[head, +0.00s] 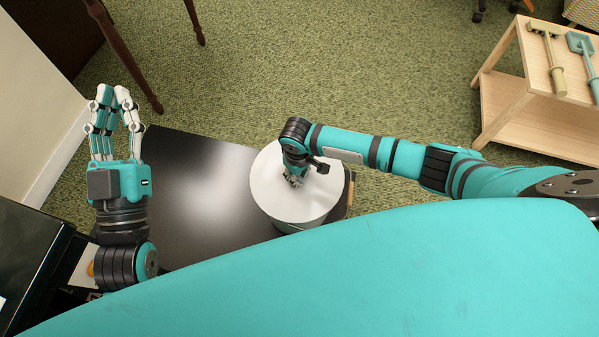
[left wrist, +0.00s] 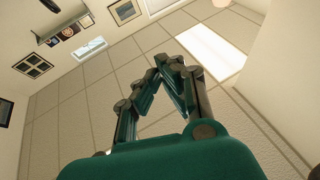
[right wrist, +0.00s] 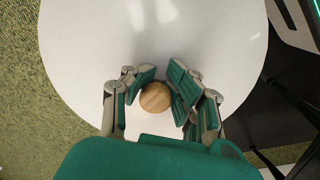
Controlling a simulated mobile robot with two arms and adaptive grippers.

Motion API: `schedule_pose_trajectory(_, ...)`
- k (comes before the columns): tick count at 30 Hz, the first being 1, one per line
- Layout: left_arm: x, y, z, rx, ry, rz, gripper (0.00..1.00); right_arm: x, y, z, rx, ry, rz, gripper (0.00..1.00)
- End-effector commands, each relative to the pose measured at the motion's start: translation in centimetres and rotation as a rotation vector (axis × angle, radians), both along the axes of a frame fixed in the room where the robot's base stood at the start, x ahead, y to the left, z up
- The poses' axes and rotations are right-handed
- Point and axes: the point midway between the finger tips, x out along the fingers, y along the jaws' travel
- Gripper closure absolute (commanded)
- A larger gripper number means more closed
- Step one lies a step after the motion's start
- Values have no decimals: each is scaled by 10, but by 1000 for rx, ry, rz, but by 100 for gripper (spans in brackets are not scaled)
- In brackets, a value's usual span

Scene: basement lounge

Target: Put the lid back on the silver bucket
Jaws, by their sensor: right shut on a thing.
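A round white lid (head: 275,200) with a round wooden knob (right wrist: 155,97) is over the bucket (head: 308,221) on the dark table. The bucket's pale side shows only as a narrow strip below the lid. I cannot tell whether the lid is fully seated or slightly above the rim. My right gripper (head: 294,180) reaches down to the middle of the lid and is shut on the knob, with fingers on both sides of it in the right wrist view. My left gripper (head: 113,90) is raised left of the table, fingertips together and empty; it also shows in the left wrist view (left wrist: 164,66).
The dark glossy table (head: 195,190) is bare left of the bucket. A light wooden shelf unit (head: 505,105) with toy-like tools stands at the right. Dark wooden legs (head: 130,55) stand at the upper left. Green carpet is open beyond the table.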

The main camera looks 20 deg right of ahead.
Motion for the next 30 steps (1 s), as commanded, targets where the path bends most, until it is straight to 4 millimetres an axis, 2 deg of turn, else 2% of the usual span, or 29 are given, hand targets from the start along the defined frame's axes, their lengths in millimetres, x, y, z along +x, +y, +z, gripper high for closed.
schedule_pose_trajectory(30,7,2,-21,33,121,9,100,0,0,-2,0,-1,0,100)
